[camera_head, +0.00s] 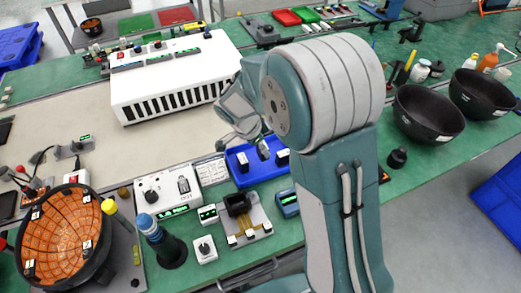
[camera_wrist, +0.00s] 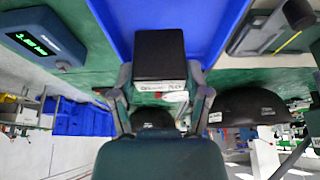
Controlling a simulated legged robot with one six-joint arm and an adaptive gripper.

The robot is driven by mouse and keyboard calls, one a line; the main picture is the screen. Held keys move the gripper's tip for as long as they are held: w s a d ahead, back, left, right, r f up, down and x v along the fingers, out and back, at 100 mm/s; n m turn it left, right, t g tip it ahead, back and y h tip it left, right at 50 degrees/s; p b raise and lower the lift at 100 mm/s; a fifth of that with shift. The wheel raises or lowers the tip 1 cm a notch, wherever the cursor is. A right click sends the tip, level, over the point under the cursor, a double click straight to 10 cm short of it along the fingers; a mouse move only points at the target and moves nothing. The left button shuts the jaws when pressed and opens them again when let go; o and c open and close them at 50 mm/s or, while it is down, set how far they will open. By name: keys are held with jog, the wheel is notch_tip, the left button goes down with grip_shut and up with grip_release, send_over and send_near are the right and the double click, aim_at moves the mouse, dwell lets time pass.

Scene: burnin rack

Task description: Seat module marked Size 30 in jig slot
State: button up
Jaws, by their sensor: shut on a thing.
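My gripper (camera_wrist: 160,85) is shut on a black block-shaped module (camera_wrist: 160,52) with a white label along one edge; the label is too small to read surely. In the head view my gripper (camera_head: 258,142) is over the blue tray (camera_head: 237,178), with the held module mostly hidden by the fingers. Two other black modules with white labels stand in the tray, one at the left (camera_head: 243,163) and one at the right (camera_head: 282,158). The jig (camera_head: 249,226), a grey plate with a black socket and white-tipped parts, lies in front of the tray, to the lower left of my gripper.
A white control box (camera_head: 168,194) stands left of the jig. A small blue display unit (camera_head: 288,203) is right of it. A dark blue-capped bottle (camera_head: 160,245) and an orange-lined bowl (camera_head: 63,235) stand front left. Black bowls (camera_head: 428,114) stand right. A white rack (camera_head: 175,75) is behind.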

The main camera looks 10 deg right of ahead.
jog(key=s+d+r, duration=0.1)
jog(key=s+r, duration=0.7)
jog(key=s, duration=0.5)
jog(key=shift+r, duration=0.35)
jog(key=n+t+y, duration=0.1)
jog(key=n+t, duration=0.1)
jog(key=n, duration=0.4)
send_over(267, 146)
jog(key=s+d, duration=0.2)
jog(key=s, duration=0.3)
notch_tip(267, 146, down, 2)
jog(key=w+d+f+n+t+y, duration=0.1)
jog(key=w+d+n+y, duration=0.1)
jog(key=w+d+n, duration=0.4)
jog(key=w+d, duration=0.1)
jog(key=w, duration=0.2)
jog(key=shift+w+d+f+t, duration=0.2)
jog(key=shift+d+f+t, duration=0.05)
jog(key=shift+f+t, duration=0.1)
